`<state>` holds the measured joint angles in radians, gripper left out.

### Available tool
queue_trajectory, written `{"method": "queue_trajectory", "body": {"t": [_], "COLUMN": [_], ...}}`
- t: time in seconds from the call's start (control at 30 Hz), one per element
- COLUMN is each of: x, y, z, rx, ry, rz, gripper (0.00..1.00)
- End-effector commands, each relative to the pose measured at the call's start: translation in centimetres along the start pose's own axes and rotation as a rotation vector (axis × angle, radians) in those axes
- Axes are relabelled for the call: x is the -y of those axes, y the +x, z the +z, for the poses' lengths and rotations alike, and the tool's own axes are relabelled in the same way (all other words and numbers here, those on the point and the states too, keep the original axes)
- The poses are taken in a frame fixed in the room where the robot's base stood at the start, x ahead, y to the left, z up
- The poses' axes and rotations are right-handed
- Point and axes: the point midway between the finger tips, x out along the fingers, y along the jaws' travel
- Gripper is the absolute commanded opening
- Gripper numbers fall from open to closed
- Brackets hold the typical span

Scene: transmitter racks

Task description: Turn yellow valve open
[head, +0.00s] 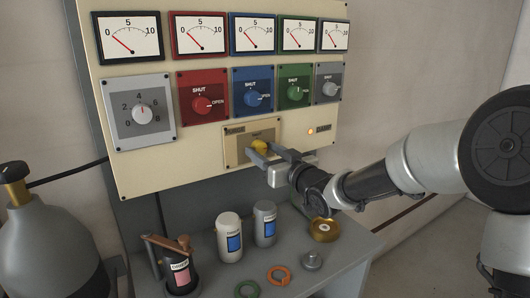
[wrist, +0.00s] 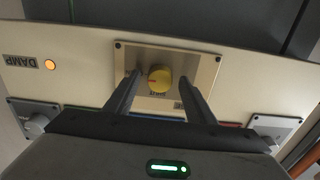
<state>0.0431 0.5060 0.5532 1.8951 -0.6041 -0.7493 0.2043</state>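The yellow valve (head: 260,146) is a round knob on a tan plate (head: 237,153) low on the cream panel. In the wrist view the yellow valve (wrist: 159,79) shows face-on, with a small red mark on its left side and upside-down "SHUT" lettering below it. My gripper (head: 262,153) is in front of the plate. Its two dark fingers (wrist: 160,84) are open, one on each side of the knob, with visible gaps; whether the tips reach the knob's depth is hard to tell.
Red (head: 204,104), blue (head: 252,98) and green (head: 294,92) knobs sit above, under several dials. An amber lamp (head: 310,131) glows right of the plate. Canisters (head: 229,237), rings and a brass disc (head: 324,230) stand on the shelf below. A grey cylinder (head: 45,245) stands left.

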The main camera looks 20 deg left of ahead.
Motion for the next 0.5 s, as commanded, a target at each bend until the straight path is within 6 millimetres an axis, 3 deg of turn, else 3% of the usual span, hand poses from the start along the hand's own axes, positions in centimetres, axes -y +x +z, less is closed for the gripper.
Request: {"method": "queue_trajectory", "body": {"t": [0.27, 0.5], "x": [-0.1, -0.2], "y": [-0.8, -5.7], "z": [-0.1, -0.1], "rx": [-0.001, 0.002], "ry": [-0.002, -0.004], "rz": [0.001, 0.004], "gripper": [0.50, 0.50]}}
